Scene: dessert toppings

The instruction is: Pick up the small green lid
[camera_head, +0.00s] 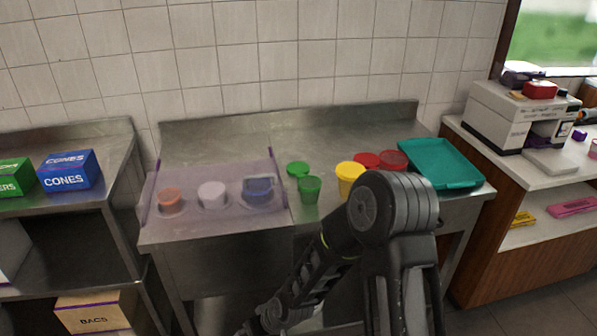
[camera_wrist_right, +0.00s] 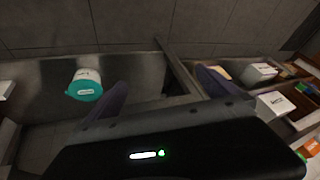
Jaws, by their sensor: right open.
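The small green lid (camera_head: 298,168) lies flat on the steel counter, just behind a green cup (camera_head: 309,189). My right arm rises from the bottom of the head view, right of the lid and apart from it; its gripper tips do not show there. In the right wrist view my right gripper (camera_wrist_right: 163,92) is open, with its two dark fingers spread and nothing between them. The green lid cannot be made out in that view. My left gripper is in neither view.
A yellow cup (camera_head: 349,177), red lids (camera_head: 393,159) and a teal tray (camera_head: 440,163) stand to the right. A translucent holder (camera_head: 235,172) with several cups is left. The wrist view shows a teal-lidded white tub (camera_wrist_right: 86,84). The counter behind the lid is clear.

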